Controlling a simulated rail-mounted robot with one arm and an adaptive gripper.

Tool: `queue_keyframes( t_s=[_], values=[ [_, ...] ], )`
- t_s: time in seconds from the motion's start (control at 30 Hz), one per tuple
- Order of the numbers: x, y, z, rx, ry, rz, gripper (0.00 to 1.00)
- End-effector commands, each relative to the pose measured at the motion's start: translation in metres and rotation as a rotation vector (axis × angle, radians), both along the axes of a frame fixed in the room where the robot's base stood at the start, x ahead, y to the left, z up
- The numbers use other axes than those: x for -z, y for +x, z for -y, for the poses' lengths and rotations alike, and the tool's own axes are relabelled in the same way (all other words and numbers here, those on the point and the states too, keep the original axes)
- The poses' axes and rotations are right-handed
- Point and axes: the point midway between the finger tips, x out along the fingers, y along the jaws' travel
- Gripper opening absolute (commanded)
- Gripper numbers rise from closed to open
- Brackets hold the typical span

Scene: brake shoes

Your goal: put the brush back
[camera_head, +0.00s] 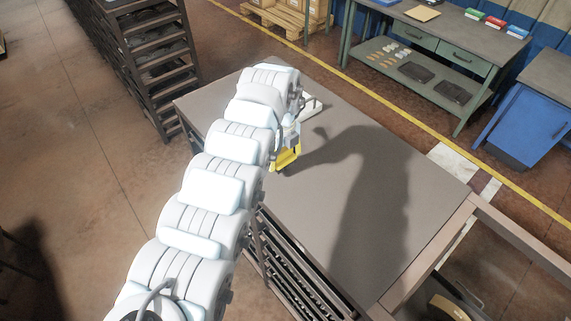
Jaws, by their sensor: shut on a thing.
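My gripper (289,137) is at the far end of my white arm, above the left part of the grey table (310,215). It is small in view and partly hidden by the arm. It is shut on the brush, whose outline is hard to make out there. A yellow piece (286,158) shows just below the gripper. I cannot tell whether it is part of the brush or touches the table. A small pale object (312,106) lies on the table just beyond the gripper, partly hidden by the arm.
The middle and right of the table are clear, with my arm's shadow across them. A dark rack (160,60) stands at the left. A green-framed workbench (440,50) and a blue cabinet (525,115) stand at the back right. A brown frame (430,262) borders the table's right end.

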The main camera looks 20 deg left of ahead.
Motion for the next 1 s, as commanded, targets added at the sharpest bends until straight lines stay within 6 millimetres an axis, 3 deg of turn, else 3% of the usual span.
queue_keyframes(
  t_s=[0.2,0.63,0.67,0.7,0.73,1.0],
  values=[
    [0.03,-0.003,-0.007,-0.011,-0.001,-0.004,0.37],
    [0.034,-0.003,-0.008,-0.011,0.0,-0.001,0.37],
    [0.034,-0.003,-0.008,-0.011,0.0,-0.001,0.83],
    [0.033,-0.003,-0.008,-0.011,0.0,-0.001,0.95],
    [0.033,-0.003,-0.008,-0.011,0.0,-0.001,1.0],
    [0.031,-0.002,-0.008,-0.011,0.0,0.0,1.0]
  ],
)
